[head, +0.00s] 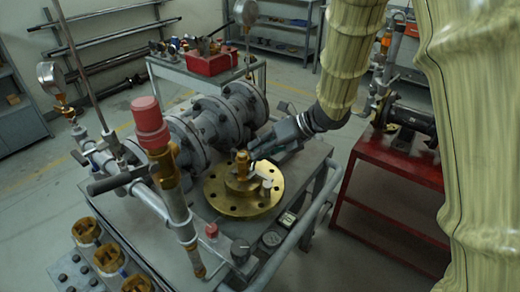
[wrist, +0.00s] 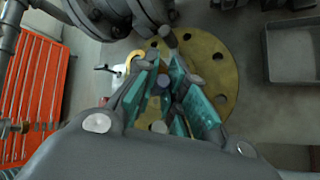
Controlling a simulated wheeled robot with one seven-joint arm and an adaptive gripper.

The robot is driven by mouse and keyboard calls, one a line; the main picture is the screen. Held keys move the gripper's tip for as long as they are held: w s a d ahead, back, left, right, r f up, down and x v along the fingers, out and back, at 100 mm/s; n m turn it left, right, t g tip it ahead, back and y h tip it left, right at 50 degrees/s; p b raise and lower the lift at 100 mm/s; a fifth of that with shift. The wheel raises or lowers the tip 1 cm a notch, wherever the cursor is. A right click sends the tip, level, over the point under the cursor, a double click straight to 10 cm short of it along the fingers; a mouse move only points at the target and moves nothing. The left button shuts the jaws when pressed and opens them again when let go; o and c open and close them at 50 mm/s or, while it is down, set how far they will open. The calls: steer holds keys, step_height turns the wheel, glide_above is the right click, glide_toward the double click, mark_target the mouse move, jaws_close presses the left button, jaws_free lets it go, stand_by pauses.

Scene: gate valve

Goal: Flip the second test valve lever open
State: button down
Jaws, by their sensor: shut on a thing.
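A round brass flange (head: 222,199) with bolt holes lies flat on the grey cart. A small upright brass fitting (head: 242,162) stands at its centre. My gripper (head: 252,154) reaches in from the upper right and is shut at this fitting. In the wrist view my gripper's teal fingers (wrist: 170,95) stand on both sides of a small grey-topped part (wrist: 164,82) above the flange (wrist: 216,75); the exact contact is hidden. On the pipework at left, one dark lever handle (head: 110,183) and a smaller one (head: 79,157) show, both away from my gripper. Which is the second test valve lever is unclear.
A large grey flanged gate valve (head: 210,120) lies behind the brass flange. A red-capped upright fitting (head: 152,125) stands at left. A red stand (head: 395,165) is at right.

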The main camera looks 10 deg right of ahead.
steer(key=c, duration=1.7)
jaws_free()
steer(key=shift+c, duration=0.2)
steer(key=v, duration=1.2)
